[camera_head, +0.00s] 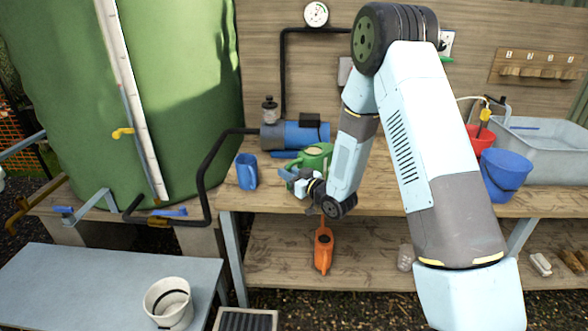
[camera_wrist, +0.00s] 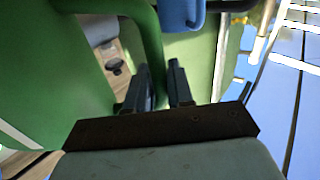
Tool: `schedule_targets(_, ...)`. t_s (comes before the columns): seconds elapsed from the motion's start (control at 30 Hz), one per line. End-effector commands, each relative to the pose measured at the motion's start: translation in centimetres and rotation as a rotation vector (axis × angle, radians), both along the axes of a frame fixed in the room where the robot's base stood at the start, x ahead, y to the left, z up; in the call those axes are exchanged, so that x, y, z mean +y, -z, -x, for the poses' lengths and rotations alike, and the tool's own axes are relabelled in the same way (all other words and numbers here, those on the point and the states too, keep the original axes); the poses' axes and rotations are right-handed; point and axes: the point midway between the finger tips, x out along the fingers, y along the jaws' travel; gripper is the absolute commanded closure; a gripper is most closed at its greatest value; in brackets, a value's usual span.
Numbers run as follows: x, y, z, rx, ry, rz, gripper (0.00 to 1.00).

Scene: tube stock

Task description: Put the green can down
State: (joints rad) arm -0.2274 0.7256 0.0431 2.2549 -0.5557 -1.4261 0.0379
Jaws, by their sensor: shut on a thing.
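The green can (camera_head: 316,157) is a green watering can above the wooden bench, in front of the blue pump and partly hidden by my arm. My gripper (camera_head: 290,177) is at its left side in the head view. In the wrist view, my gripper (camera_wrist: 163,82) is shut on a green curved part of the can (camera_wrist: 149,38), which looks like its handle. I cannot tell whether the can touches the bench.
A blue jug (camera_head: 247,171) stands left of my gripper on the bench (camera_head: 400,207). Behind are the blue pump (camera_head: 300,135) and its black pipe. Red (camera_head: 479,138) and blue (camera_head: 505,174) buckets stand right.

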Motion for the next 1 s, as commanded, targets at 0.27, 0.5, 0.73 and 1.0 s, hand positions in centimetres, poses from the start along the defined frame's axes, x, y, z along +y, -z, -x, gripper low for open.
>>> schedule_targets(0.27,0.0,0.0,0.0,0.000,-0.001,0.000,0.75)
schedule_targets(0.5,-0.1,0.0,-0.1,0.000,0.002,0.000,0.53)
schedule_targets(0.73,-0.2,-0.1,-0.1,0.000,0.003,0.000,0.53)
schedule_targets(1.0,-2.2,-0.1,1.6,0.000,0.006,0.000,0.53)
